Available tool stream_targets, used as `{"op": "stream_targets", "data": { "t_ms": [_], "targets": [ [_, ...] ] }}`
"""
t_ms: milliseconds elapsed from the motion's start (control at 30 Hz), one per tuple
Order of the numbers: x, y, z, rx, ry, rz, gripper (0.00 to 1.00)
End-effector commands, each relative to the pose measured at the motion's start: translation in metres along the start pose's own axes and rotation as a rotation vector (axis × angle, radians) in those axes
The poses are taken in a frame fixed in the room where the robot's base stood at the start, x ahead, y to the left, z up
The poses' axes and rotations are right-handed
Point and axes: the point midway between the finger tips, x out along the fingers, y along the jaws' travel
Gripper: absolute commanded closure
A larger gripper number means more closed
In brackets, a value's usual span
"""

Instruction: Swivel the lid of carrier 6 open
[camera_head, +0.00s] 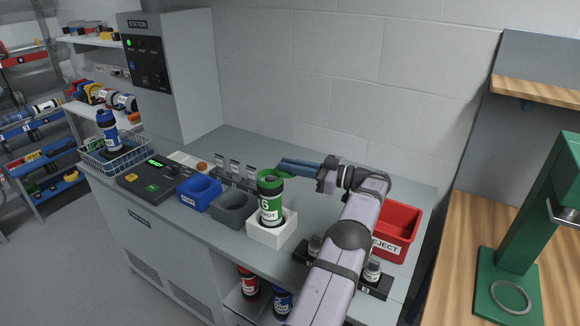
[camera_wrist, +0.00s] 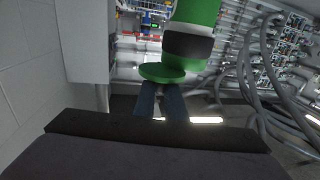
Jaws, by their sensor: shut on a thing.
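Carrier 6 (camera_head: 270,203) is a green and black cylinder with white lettering, a mark like a 6 or G. It stands upright in a white square holder (camera_head: 272,235). Its green lid (camera_head: 269,174) is at the top end. In the wrist view the lid (camera_wrist: 160,74) is a flat green disc, set off to one side of the carrier body (camera_wrist: 195,22). My gripper (camera_head: 284,167) reaches in from the right with its blue fingers at the lid's edge. In the wrist view the fingers (camera_wrist: 160,92) close on the lid; the exact contact is partly hidden.
Left of the holder are a grey holder (camera_head: 234,208), a blue holder (camera_head: 199,192) and a control panel (camera_head: 150,176). A wire basket (camera_head: 98,158) holds a blue carrier (camera_head: 108,130). A red reject bin (camera_head: 398,232) stands right of my arm. The bench behind is mostly clear.

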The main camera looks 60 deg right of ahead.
Motion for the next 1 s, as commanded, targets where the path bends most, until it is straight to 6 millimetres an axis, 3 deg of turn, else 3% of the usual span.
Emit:
{"op": "stream_targets", "data": {
  "t_ms": [633,667,733,1000],
  "targets": [
    [0.0001,0.0009,-0.0039,-0.004,0.006,-0.015,1.0],
    [0.0001,0.0009,-0.0039,-0.004,0.006,-0.015,0.87],
    [0.0001,0.0009,-0.0038,-0.004,0.005,-0.015,0.7],
    [0.0001,0.0009,-0.0017,-0.002,0.002,-0.015,0.7]
  ]
}}
